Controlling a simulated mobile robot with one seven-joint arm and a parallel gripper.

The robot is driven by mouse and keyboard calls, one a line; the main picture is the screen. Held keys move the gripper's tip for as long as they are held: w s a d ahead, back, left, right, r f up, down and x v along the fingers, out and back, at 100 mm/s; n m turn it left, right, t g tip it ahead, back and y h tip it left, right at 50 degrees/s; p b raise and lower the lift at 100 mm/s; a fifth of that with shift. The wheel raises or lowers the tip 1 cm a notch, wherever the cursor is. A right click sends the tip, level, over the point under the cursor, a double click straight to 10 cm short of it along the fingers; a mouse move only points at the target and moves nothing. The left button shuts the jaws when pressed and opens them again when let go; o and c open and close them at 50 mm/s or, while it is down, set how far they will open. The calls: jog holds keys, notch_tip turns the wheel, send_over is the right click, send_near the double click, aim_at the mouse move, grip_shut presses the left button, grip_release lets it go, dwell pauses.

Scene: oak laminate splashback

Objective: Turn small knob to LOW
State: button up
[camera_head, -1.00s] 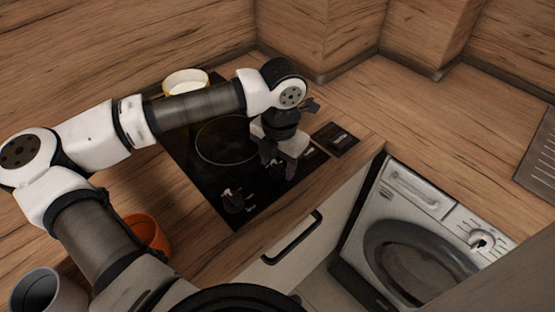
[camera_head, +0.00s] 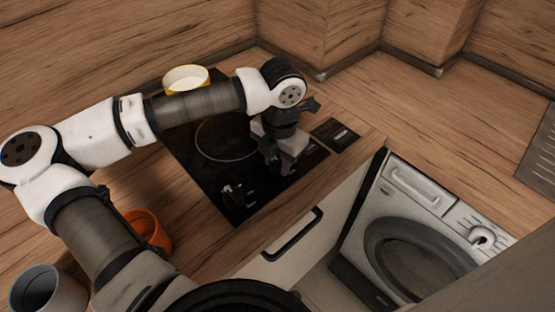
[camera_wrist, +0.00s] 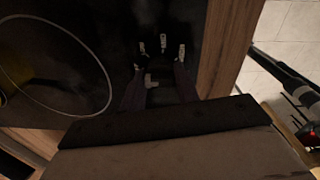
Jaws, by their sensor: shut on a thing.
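The black cooktop (camera_head: 195,155) is set into the wooden counter. My gripper (camera_head: 280,168) points down over the control strip at the cooktop's right front edge. In the wrist view its dark fingers (camera_wrist: 158,88) are shut on the small knob (camera_wrist: 152,83), which shows as a dark shape with a pale mark between them. The head view hides this knob behind the fingers. A second dark knob (camera_head: 232,192) stands apart at the front left of the cooktop. Pale marks show beyond the fingers in the wrist view, too small to read.
A yellow-rimmed pot (camera_head: 186,79) stands behind my arm at the cooktop's back. An orange cup (camera_head: 150,230) and a grey cup (camera_head: 45,290) stand at the left. A dark panel (camera_head: 336,135) lies right of the cooktop. A washing machine (camera_head: 420,240) is below the counter at the right.

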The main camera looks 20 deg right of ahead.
aim_at(278, 163)
jog(key=m+b, duration=0.1)
jog(key=b, duration=0.2)
jog(key=shift+f+m, duration=0.3)
jog(key=shift+f, duration=0.1)
jog(key=m+b, duration=0.2)
jog(key=b, duration=0.1)
jog(key=shift+m+b, duration=0.3)
jog(key=m+b, duration=0.4)
jog(key=m, duration=0.1)
jog(key=shift+s+r, duration=0.1)
jog(key=shift+r, duration=0.2)
jog(key=shift+m+b, duration=0.3)
jog(key=o, duration=1)
jog(key=shift+r, duration=0.1)
jog(key=shift+c, duration=0.2)
notch_tip(278, 163, up, 14)
jog(key=shift+s, duration=0.25)
